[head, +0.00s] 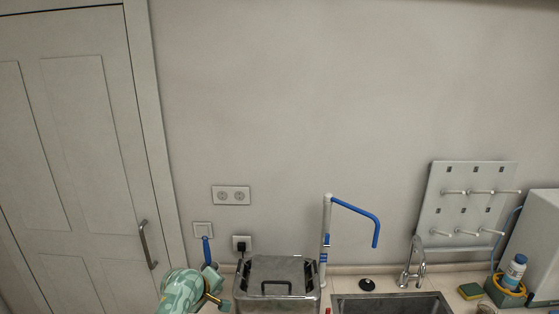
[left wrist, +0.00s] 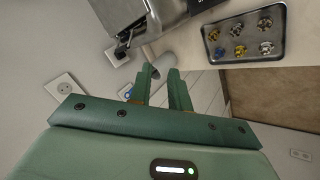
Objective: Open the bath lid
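The bath (head: 276,300) is a metal box on the counter in the bottom middle of the head view. Its lid (head: 276,268) is shut, with a dark bar handle (head: 276,287) toward the front. My left gripper (head: 220,301) is just left of the bath, apart from the handle and partly cut off by the frame's bottom. In the left wrist view its two green fingers (left wrist: 161,85) stand apart with nothing between them. A metal box (left wrist: 140,12), which looks like the bath, is at the top of that view. My right gripper is not in view.
A blue-handled brush (head: 206,250) stands behind my left gripper. A white post with a blue arm (head: 327,230) rises right of the bath, then a sink (head: 390,303) and tap (head: 410,268). A tray of small metal parts (left wrist: 243,36) shows in the wrist view.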

